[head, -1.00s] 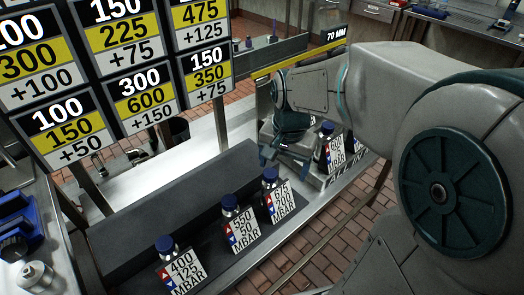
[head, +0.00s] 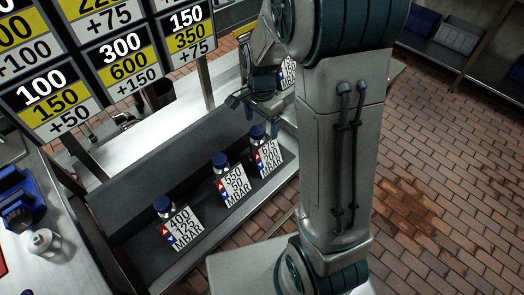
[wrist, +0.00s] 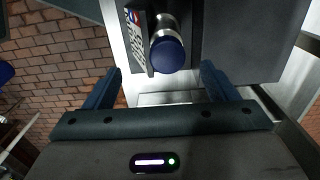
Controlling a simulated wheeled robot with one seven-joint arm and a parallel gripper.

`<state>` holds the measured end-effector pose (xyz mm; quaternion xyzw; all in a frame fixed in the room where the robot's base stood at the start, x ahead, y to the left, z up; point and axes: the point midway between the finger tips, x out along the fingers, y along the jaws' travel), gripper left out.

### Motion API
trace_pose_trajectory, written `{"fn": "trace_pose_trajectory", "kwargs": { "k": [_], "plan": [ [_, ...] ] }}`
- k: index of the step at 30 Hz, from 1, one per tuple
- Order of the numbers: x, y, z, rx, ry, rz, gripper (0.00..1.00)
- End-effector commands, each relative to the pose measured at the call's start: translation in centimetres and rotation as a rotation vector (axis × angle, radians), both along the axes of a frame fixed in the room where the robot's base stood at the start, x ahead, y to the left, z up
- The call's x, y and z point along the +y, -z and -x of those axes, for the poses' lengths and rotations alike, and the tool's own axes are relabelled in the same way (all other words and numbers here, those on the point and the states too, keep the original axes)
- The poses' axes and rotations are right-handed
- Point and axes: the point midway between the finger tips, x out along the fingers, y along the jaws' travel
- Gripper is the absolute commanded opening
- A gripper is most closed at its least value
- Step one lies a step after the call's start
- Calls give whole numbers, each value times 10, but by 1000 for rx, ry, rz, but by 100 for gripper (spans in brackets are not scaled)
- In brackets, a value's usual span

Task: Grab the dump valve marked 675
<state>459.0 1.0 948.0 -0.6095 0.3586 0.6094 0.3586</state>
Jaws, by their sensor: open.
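The dump valve marked 675 (head: 268,158) has a blue cap, a silver neck and a white plate reading 675, 200, MBAR. It stands upright at the right end of a row of three on the dark shelf (head: 130,266). My gripper (head: 254,114) is open and empty, just above and behind this valve's cap. In the wrist view, a blue-capped valve (wrist: 168,54), apparently the same one, lies just beyond the gap between my open fingertips (wrist: 160,72). Its plate is edge-on and unreadable there. I see no contact with the fingers.
The valve marked 550 (head: 233,182) stands close to the left, and the valve marked 400 (head: 180,225) further left. Another plate (head: 288,73) is mostly hidden behind my arm. Brick floor (head: 440,160) is clear on the right.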

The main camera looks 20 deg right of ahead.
Motion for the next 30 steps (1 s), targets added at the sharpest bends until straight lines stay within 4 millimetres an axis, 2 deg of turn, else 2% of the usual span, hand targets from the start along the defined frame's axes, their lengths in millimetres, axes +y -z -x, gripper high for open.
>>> {"fn": "trace_pose_trajectory", "kwargs": {
  "k": [4, 9, 13, 22, 23, 30],
  "plan": [
    [3, 10, 0, 4, -1, 0, 79],
    [12, 33, -1, 5, -1, 1, 79],
    [10, 48, -2, 2, 1, 0, 79],
    [11, 53, -2, 0, -1, 0, 79],
    [11, 53, -2, 0, -1, 0, 77],
    [11, 53, -2, -1, -1, 0, 10]
  ]
}}
